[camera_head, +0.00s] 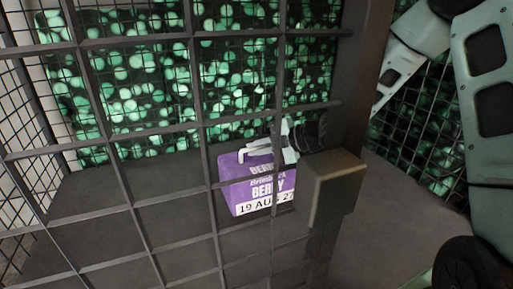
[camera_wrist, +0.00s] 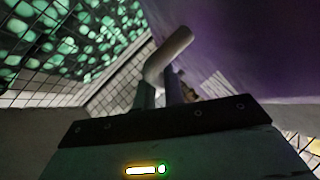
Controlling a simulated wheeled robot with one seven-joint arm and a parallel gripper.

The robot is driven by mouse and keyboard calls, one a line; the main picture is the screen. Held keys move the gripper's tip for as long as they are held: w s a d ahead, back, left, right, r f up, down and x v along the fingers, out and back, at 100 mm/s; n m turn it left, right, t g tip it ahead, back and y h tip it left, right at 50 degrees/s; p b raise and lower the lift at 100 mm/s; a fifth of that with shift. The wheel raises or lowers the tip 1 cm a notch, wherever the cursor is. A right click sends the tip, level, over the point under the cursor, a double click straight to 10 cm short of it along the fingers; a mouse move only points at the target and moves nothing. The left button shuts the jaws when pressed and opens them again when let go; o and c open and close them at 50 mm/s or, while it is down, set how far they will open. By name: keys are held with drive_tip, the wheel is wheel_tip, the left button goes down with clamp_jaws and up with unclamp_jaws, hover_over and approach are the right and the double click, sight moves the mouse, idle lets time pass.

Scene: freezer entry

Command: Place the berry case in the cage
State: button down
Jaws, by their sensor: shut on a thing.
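The berry case (camera_head: 255,186) is a purple box with white "BERRY" lettering and a "19 AUG 27" date label. In the head view it shows behind dark cage bars, near or on the grey floor of the cage (camera_head: 130,190); I cannot tell whether it touches that floor. My gripper (camera_head: 256,152) is at the top of the case, its pale fingers shut on it. In the wrist view the case (camera_wrist: 255,50) fills the upper right as a purple surface, close beside my gripper fingers (camera_wrist: 172,62). The bars hide parts of the case.
A dark cage post (camera_head: 360,70) with a brown block-like latch (camera_head: 335,185) stands just right of my gripper, with my arm reaching around behind it. Green patterned material (camera_head: 130,80) lines the back behind wire mesh. The cage floor left of the case is bare.

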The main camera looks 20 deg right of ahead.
drive_tip(key=shift+f+b, duration=1.4)
drive_tip(key=shift+f, duration=0.75)
drive_tip(key=shift+r, duration=0.1)
drive_tip(key=c, duration=1.5)
unclamp_jaws()
drive_tip(key=shift+f, duration=0.3)
drive_tip(key=shift+s+d+r+p, duration=0.2)
drive_tip(key=shift+d+r+p, duration=0.05)
drive_tip(key=shift+r+p, duration=0.1)
drive_tip(key=p+v, duration=0.5)
drive_tip(key=v, duration=0.5)
drive_tip(key=shift+s+d, duration=0.1)
drive_tip(key=shift+d, duration=0.1)
drive_tip(key=shift+s+d+r, duration=0.1)
drive_tip(key=shift+s+d, duration=0.2)
